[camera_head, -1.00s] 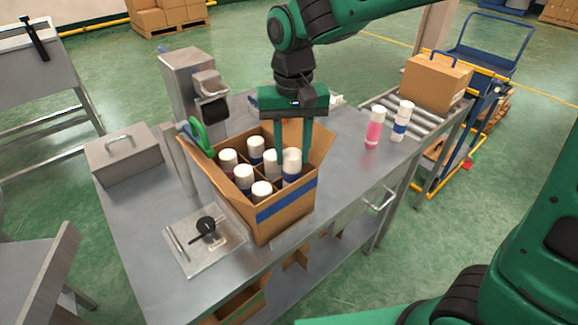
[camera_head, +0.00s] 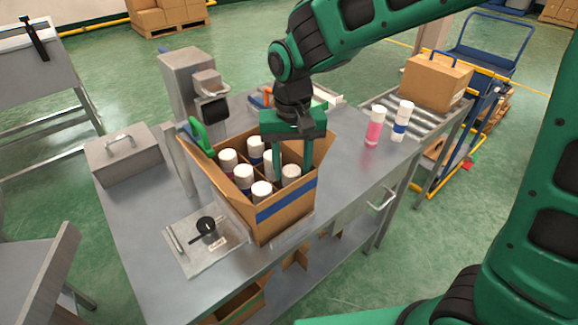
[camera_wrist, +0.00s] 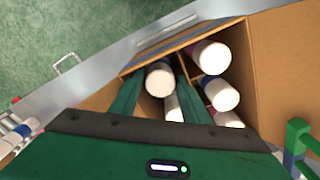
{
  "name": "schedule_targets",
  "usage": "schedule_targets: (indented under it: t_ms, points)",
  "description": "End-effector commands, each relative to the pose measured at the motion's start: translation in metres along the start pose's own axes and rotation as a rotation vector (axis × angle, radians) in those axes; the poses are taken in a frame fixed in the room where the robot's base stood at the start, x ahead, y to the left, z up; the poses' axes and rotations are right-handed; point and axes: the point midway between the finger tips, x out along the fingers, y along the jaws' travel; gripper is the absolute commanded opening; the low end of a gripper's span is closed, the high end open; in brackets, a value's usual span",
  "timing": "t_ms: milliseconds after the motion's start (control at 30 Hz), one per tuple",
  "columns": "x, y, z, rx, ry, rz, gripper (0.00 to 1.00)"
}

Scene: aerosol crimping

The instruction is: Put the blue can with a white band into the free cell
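My gripper (camera_head: 293,170) is down in the open cardboard box (camera_head: 285,208), its fingers on either side of a white-capped can (camera_head: 291,172) in the right corner. In the wrist view this can (camera_wrist: 160,78) sits between the two green fingers, which appear to touch it. Only its cap shows clearly now; its body is hidden by the box wall. Its blue body was visible in the earlier head view. Several other white-capped cans (camera_head: 243,172) stand in the divided cells to its left. The cell floor below the held can is hidden.
A pink can (camera_head: 374,127) and a white can with a blue band (camera_head: 402,121) stand at the right, near the roller conveyor. Raised box flaps surround the cells. A crimping machine (camera_head: 190,90) stands behind the box, and a plate with a black tool (camera_head: 206,228) lies in front.

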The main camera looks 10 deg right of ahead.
Motion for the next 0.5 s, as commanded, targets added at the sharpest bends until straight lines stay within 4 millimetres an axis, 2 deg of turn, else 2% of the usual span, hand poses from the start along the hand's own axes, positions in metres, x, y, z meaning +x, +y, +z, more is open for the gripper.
schedule_targets:
  t_ms: [267,367,500]
  points:
    - [-0.004,0.0,0.0,0.0,0.001,-0.001,0.42]
    - [-0.015,-0.001,-0.001,0.0,0.003,-0.002,0.42]
    - [-0.04,-0.001,-0.001,0.001,0.005,-0.003,0.42]
